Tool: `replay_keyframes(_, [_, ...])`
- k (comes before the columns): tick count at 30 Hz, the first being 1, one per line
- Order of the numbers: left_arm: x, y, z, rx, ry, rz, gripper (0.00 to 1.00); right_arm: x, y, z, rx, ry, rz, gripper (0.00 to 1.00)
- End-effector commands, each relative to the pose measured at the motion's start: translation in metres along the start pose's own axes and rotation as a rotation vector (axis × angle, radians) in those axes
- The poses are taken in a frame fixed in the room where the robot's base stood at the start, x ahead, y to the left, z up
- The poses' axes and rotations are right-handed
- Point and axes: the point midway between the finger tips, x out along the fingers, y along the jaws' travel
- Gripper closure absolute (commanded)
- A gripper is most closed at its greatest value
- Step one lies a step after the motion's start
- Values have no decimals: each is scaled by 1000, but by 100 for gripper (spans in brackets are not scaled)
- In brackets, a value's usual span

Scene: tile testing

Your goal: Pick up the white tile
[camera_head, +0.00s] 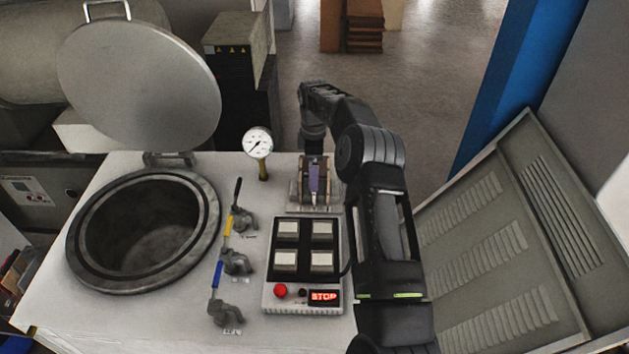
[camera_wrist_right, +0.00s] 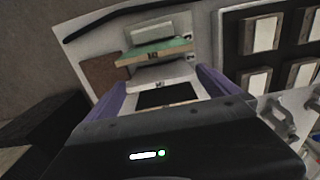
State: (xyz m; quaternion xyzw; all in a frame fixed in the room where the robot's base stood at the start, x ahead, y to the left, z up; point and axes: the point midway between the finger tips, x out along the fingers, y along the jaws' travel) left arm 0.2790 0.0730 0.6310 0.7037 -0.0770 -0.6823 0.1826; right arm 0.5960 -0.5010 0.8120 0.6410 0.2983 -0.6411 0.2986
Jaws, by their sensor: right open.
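My right gripper (camera_wrist_right: 160,88) is open, with its two purple fingers spread on either side of a small tile stand. It also shows in the head view (camera_head: 314,180), over the stand at the back of the white worktop. In the right wrist view a white tile (camera_wrist_right: 162,74) lies between and just beyond the fingers; I cannot tell whether they touch it. A green tile (camera_wrist_right: 155,51) is beyond it. A brown tile (camera_wrist_right: 104,72) lies to the left. In the head view the gripper and arm partly hide the stand and tiles. My left gripper is not in view.
A button panel (camera_head: 303,265) with square switches stands in front of the stand. A pressure gauge (camera_head: 257,143), several valve handles (camera_head: 228,226) and an open round chamber (camera_head: 97,277) lie to the left. A louvred panel (camera_head: 480,245) is at the right.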

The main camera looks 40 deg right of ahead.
Motion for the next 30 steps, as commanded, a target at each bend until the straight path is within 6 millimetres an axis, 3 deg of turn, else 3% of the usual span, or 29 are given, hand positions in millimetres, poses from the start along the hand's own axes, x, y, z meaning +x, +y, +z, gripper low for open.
replay_keyframes(9, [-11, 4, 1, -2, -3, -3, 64, 36, -1, 0, 0, 0, -1, 0])
replay_keyframes(26, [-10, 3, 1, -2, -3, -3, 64, 37, -1, 0, 1, 0, 0, 0])
replay_keyframes(30, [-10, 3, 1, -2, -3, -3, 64, 37, -1, 0, 1, 0, 0, 10])
